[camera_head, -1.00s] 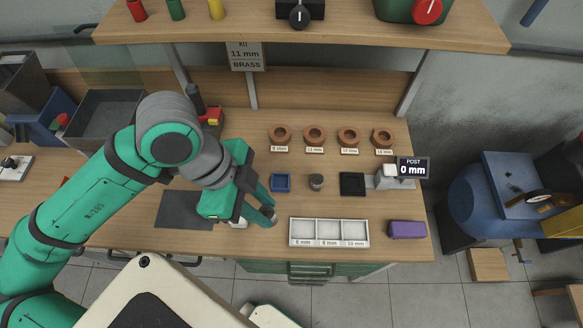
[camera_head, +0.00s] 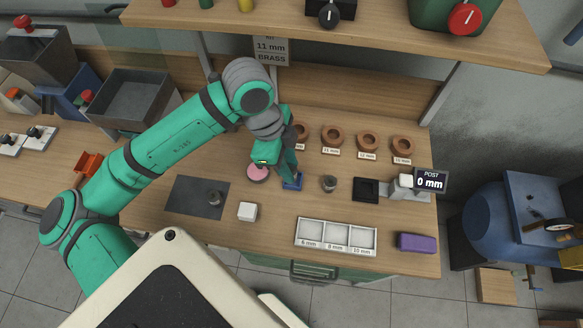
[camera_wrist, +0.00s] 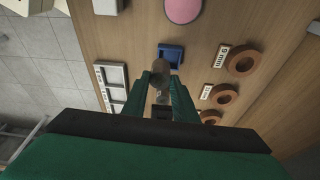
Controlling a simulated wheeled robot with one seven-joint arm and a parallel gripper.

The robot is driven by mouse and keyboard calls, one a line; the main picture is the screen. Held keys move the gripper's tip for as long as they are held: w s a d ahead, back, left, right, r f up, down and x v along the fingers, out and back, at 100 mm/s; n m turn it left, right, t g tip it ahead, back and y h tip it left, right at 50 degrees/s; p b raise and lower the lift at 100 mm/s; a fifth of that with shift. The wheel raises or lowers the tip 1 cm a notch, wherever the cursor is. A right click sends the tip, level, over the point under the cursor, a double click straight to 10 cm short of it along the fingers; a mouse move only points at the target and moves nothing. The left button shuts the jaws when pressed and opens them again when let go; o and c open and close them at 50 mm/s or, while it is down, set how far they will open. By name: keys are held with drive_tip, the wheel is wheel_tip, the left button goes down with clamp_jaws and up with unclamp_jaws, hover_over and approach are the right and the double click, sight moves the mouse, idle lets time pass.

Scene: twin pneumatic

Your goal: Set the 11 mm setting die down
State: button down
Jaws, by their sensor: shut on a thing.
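My gripper (camera_head: 291,180) is over the blue square holder (camera_head: 299,186), pointing down. In the wrist view its two fingers (camera_wrist: 161,82) are shut on a small grey cylindrical piece, the setting die (camera_wrist: 161,68). The die overlaps the near part of the blue holder (camera_wrist: 172,50) in that view. I cannot tell whether it touches the holder. In the head view the fingers largely hide the die and part of the holder. Its size marking cannot be read.
A grey cylinder (camera_head: 329,183) and a black square block (camera_head: 366,189) stand right of the holder. A pink disc (camera_head: 257,173) is close on the left. Copper-brown rings (camera_head: 333,137) line the back. A three-part white tray (camera_head: 336,253) lies in front.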

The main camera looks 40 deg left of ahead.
drive_tip(key=shift+w+a+f, duration=0.15)
drive_tip(key=shift+w+f, duration=0.5)
drive_tip(key=shift+f, duration=0.15)
drive_tip(key=shift+w+a+f, duration=0.1)
drive_tip(key=shift+w+f, duration=0.05)
drive_tip(key=shift+f, duration=1.55)
drive_tip(key=shift+f, duration=0.1)
drive_tip(key=c, duration=1.4)
unclamp_jaws()
drive_tip(key=shift+c, duration=0.2)
drive_tip(key=v, duration=1.2)
